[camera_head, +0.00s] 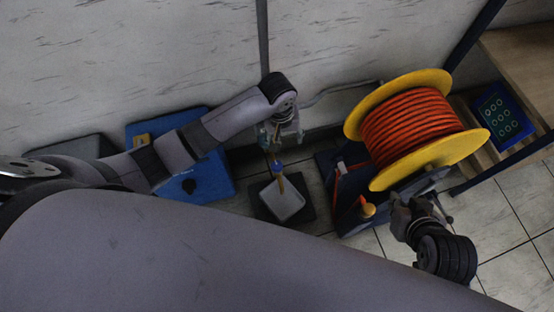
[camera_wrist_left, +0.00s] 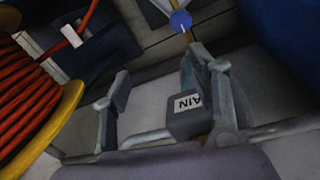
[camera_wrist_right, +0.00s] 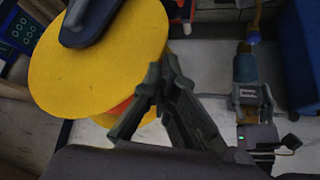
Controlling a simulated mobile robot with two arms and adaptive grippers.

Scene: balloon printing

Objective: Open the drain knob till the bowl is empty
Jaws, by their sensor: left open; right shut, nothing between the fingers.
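A dark block with a white label ending in "AIN" (camera_wrist_left: 187,102) shows in the left wrist view, close to the right-hand finger. My left gripper (camera_head: 278,138) is open around the valve area; the left wrist view shows its fingers (camera_wrist_left: 165,92) spread, and I cannot tell whether one touches the block. A blue knob (camera_head: 277,166) on a brass-coloured stem is just below the left gripper. Under it, a pale square tray (camera_head: 285,203) sits on a dark base; its contents are unclear. My right gripper (camera_head: 415,207) is shut and empty beside the spool; its fingers (camera_wrist_right: 158,82) show in the right wrist view.
A large yellow spool of orange hose (camera_head: 412,125) stands at right on a dark stand. A blue case (camera_head: 200,180) lies on the floor at left. A wooden shelf with a blue tray (camera_head: 502,113) is at far right. Tiled floor at lower right is clear.

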